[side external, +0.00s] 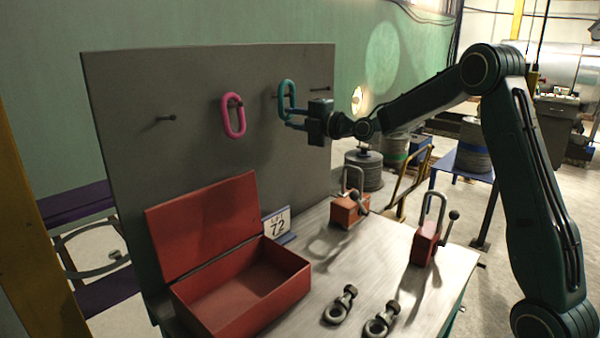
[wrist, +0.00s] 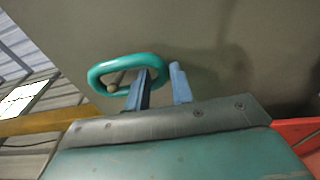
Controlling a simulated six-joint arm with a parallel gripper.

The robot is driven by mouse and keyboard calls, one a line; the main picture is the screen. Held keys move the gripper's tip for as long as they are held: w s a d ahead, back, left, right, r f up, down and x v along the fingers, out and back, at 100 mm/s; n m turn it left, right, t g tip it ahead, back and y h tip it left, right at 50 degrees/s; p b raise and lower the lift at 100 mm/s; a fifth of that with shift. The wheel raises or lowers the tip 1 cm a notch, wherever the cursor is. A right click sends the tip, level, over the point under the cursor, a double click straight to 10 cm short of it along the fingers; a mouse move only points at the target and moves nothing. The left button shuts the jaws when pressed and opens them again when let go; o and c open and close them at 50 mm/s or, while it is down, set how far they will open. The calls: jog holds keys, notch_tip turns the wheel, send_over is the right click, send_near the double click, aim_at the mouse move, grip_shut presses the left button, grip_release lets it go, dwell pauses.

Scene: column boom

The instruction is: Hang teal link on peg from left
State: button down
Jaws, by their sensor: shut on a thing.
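The teal link (side external: 287,97) is an oval ring held upright in front of the grey board (side external: 200,75). My gripper (side external: 297,125) is shut on its lower end. In the wrist view the teal link (wrist: 103,68) has one finger crossing its near end. A peg (wrist: 115,84) shows inside the link's opening there, and the side view shows a peg stub (side external: 274,96) at the link's left edge. The peg seems to pass through the link; whether the link rests on it cannot be told. A pink link (side external: 226,117) hangs on a peg to the left.
A bare peg (side external: 166,118) is at the board's left, another (side external: 320,89) at its right. Below stand an open red box (side external: 290,262), a number card (side external: 276,223), two red clamp-like blocks (side external: 349,210) and two shackles (side external: 338,306) on the table.

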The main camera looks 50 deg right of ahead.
jog(key=shift+w+f, duration=0.2)
jog(key=shift+w, duration=0.5)
jog(key=shift+w+f, duration=0.3)
jog(key=shift+w, duration=0.05)
jog(key=c, duration=1.1)
grip_release()
jog(key=shift+f, duration=0.15)
jog(key=s, duration=0.4)
jog(key=s+d, duration=0.1)
jog(key=s, duration=0.8)
jog(key=shift+s+d, duration=0.3)
jog(key=shift+d, duration=0.05)
